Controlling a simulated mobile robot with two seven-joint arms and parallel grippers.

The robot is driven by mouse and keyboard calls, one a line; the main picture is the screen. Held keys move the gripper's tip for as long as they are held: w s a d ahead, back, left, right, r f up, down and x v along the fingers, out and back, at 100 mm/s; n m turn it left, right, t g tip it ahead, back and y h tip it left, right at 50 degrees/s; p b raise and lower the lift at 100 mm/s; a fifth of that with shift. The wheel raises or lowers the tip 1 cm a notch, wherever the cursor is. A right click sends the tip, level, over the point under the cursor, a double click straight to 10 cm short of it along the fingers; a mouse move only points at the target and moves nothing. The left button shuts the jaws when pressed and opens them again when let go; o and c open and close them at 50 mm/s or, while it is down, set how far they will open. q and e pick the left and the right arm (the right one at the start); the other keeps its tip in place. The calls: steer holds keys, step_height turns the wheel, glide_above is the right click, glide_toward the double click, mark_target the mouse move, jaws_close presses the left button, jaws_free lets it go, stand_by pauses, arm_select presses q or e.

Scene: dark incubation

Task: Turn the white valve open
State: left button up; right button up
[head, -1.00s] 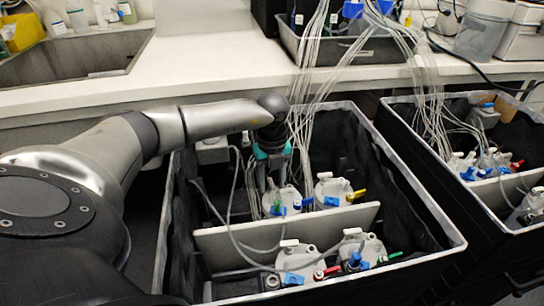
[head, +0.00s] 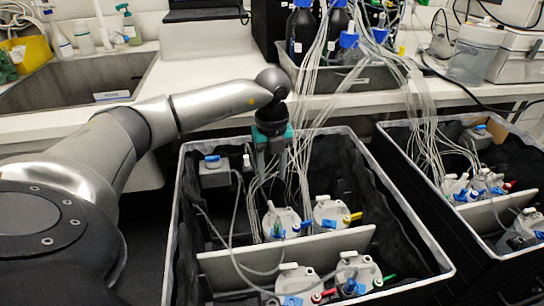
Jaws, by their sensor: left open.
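Several grey-white bottle caps with coloured valves stand in the near black bin. A rear-left cap (head: 279,222) carries blue and green valves. A rear-right cap (head: 330,213) has a yellow and a blue valve. Small white pieces show on top of the caps, one on the rear-right cap (head: 323,199); which one is the white valve I cannot tell for sure. My left gripper (head: 271,174), with teal parts, points down above the rear-left cap, apart from it. It is open with nothing between its fingers. My right gripper is out of view.
A pale divider (head: 225,262) crosses the near bin (head: 183,240). Thin tubes (head: 305,110) run down from the bench beside my left gripper. A second bin (head: 420,160) with similar caps stands at right. A sink (head: 60,95) is at back left.

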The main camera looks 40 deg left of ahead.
arm_select(q)
steer(key=shift+r+p, duration=0.35)
steer(key=shift+r, duration=1.05)
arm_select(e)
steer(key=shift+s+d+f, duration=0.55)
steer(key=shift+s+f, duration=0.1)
arm_select(q)
steer(key=shift+r, duration=0.1)
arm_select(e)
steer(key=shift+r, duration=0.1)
